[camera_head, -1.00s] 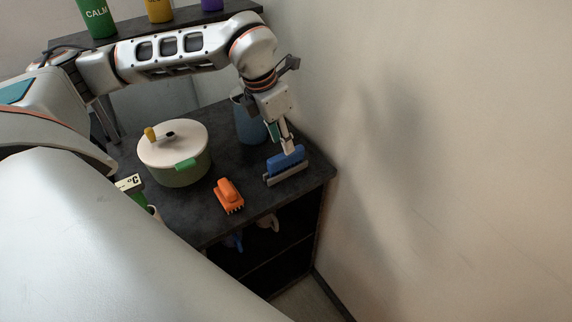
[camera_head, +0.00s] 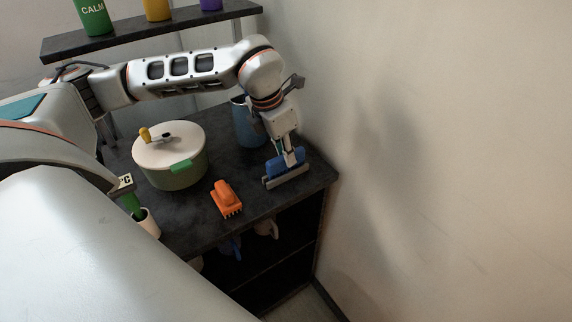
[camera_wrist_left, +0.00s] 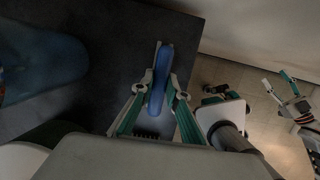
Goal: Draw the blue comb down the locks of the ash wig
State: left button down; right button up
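A blue comb (camera_head: 287,163) with a long grey lower edge lies near the right front corner of the dark counter. Its teeth cannot be made out. My left gripper (camera_head: 290,158) points down over it, with the fingers at the handle. In the left wrist view, the blue handle (camera_wrist_left: 160,78) lies between the two spread fingers (camera_wrist_left: 160,95); they look open around it, and contact is unclear. I do not see the ash wig in either view.
An orange toothed brush (camera_head: 226,200) and a green pot with a cream lid (camera_head: 170,145) stand on the counter (camera_head: 260,205). A blue pitcher (camera_head: 247,125) stands behind my left gripper. A white cup (camera_head: 149,226) is at the front left. A bare wall (camera_head: 430,150) closes the right side.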

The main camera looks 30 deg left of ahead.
pick_arm(q)
jog(key=c, duration=2.7)
grip_release()
grip_shut()
jog(key=shift+r, duration=0.15)
jog(key=shift+w+d+p+v, duration=0.1)
jog(key=shift+w+p+v, duration=0.1)
jog(key=shift+p+v, duration=0.6)
jog(key=shift+w+d+p+v, duration=0.1)
jog(key=shift+w+p+v, duration=0.1)
jog(key=shift+p+v, duration=0.55)
jog(key=shift+w+p+v, duration=0.2)
jog(key=shift+p+v, duration=0.3)
jog(key=shift+v, duration=0.5)
jog(key=shift+w+p+v, duration=0.15)
jog(key=shift+p+v, duration=0.15)
jog(key=shift+v, duration=0.4)
jog(key=shift+w+p+v, duration=0.15)
jog(key=shift+p+v, duration=0.15)
jog(key=shift+v, duration=0.4)
jog(key=shift+d, duration=0.15)
